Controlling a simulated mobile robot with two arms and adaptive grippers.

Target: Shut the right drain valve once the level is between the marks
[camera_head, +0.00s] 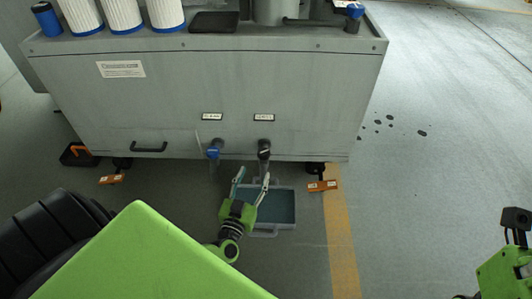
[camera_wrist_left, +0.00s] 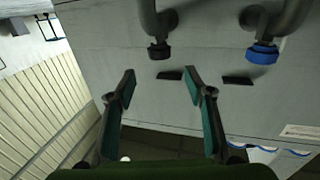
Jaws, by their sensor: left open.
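The right drain valve (camera_head: 264,147), dark-handled, sits low on the grey tank's front under a small label; a blue-handled valve (camera_head: 214,152) is left of it. In the left wrist view, the dark-capped valve (camera_wrist_left: 158,51) is on the left and the blue-capped one (camera_wrist_left: 262,53) on the right. My left gripper (camera_head: 252,178) is open and empty, just below the dark valve; its fingers (camera_wrist_left: 160,88) look apart from both valves. A grey tray (camera_head: 287,188) with teal liquid stands on the floor beneath. I cannot make out level marks. My right gripper's fingers are not visible.
The grey tank (camera_head: 180,95) fills the upper middle. White filter cartridges (camera_head: 124,14) and a black tray (camera_head: 214,21) stand on top. A yellow stripe (camera_head: 340,240) runs along the floor; the floor to the right is mostly clear.

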